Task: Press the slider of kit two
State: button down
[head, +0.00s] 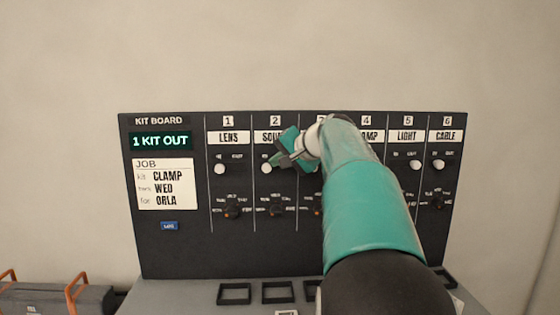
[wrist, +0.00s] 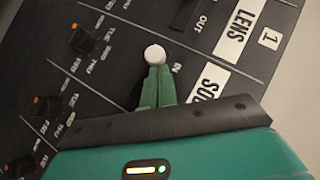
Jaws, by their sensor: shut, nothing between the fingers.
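The black kit board (head: 165,255) stands upright ahead with numbered columns. Column 2, its label partly hidden and starting "SOU", has a slider with a round white knob (head: 266,168) at its left end. In the wrist view this white knob (wrist: 155,54) sits next to the word "IN", just beyond the fingertips. My gripper (head: 273,163) is shut and empty, with its green fingertips (wrist: 156,70) at the knob's edge. I cannot tell whether they touch it. My gripper and arm hide parts of columns 2, 3 and 4.
Column 1's white knob (head: 220,168) is close to the left. Dials (head: 276,210) run in a row below. The screen (head: 160,141) reads "1 KIT OUT"; the job card (head: 163,184) reads CLAMP, WED, ORLA. Black frames (head: 234,302) lie on the counter. A grey case (head: 50,300) stands left.

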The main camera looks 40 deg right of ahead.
jog(key=v, duration=1.3)
jog(key=shift+s+r, duration=0.15)
jog(key=shift+s, duration=0.2)
jog(key=shift+d, duration=0.1)
jog(key=s+a+f+n+g+y, duration=0.1)
jog(key=s+a+f+n+g, duration=0.15)
jog(key=a+f, duration=0.7)
jog(key=s+a+f+n+g, duration=0.1)
jog(key=a+f+n+g, duration=0.15)
jog(key=a+f, duration=0.75)
jog(key=s+a+f+n+g+h, duration=0.1)
jog(key=s+a+f+n+g, duration=0.1)
jog(key=s+a+f+n, duration=0.4)
jog(key=s+a+f, duration=0.5)
jog(key=a+f, duration=0.2)
jog(key=shift+s+a+f+h, duration=0.2)
jog(key=shift+s+a+h, duration=0.1)
jog(key=shift+s+a, duration=0.1)
